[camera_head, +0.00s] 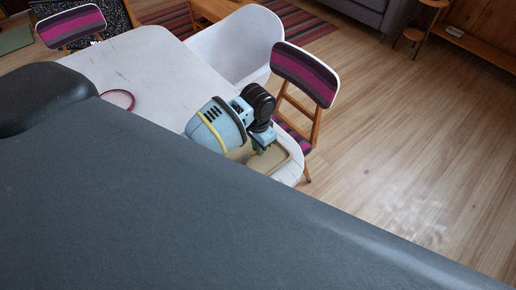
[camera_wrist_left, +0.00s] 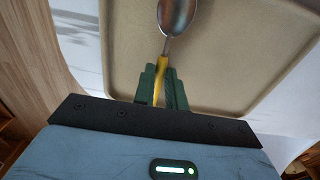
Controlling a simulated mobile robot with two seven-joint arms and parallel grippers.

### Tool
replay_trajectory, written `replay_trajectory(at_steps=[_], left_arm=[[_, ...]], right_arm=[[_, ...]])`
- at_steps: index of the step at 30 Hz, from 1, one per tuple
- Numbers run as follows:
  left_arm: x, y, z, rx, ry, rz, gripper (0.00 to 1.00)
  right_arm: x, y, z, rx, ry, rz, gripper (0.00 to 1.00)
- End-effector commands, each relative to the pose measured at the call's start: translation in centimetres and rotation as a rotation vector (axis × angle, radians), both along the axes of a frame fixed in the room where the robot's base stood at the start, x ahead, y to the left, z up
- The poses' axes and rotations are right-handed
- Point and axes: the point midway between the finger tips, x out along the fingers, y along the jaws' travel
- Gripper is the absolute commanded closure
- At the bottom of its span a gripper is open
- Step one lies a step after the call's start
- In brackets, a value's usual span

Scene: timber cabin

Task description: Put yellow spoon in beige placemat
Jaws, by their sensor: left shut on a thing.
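The yellow spoon (camera_wrist_left: 176,16) has a yellow handle and a shiny metal bowl. In the left wrist view my left gripper (camera_wrist_left: 162,68) is shut on its handle, with the bowl pointing away from the gripper. The beige placemat (camera_wrist_left: 235,55), with rounded corners and a raised-looking rim, lies beyond the spoon and fills much of that view. I cannot tell whether the spoon touches it. In the head view my left gripper (camera_head: 258,150) is over the near right end of the white table, by the placemat (camera_head: 287,152), which is partly hidden. My right gripper is not in view.
The white table (camera_head: 150,65) has a thin dark pink ring (camera_head: 118,99) on it and much clear surface. A striped chair (camera_head: 304,75) and a white chair (camera_head: 238,45) stand along its far side. A large dark grey surface fills the foreground.

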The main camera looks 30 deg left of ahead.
Motion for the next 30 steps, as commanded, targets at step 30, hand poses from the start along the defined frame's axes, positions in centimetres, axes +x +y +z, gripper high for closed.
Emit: replay_trajectory(at_steps=[30], left_arm=[[0.0,0.0,-1.7,0.000,0.000,0.000,0.66]], right_arm=[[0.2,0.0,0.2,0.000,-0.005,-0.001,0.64]])
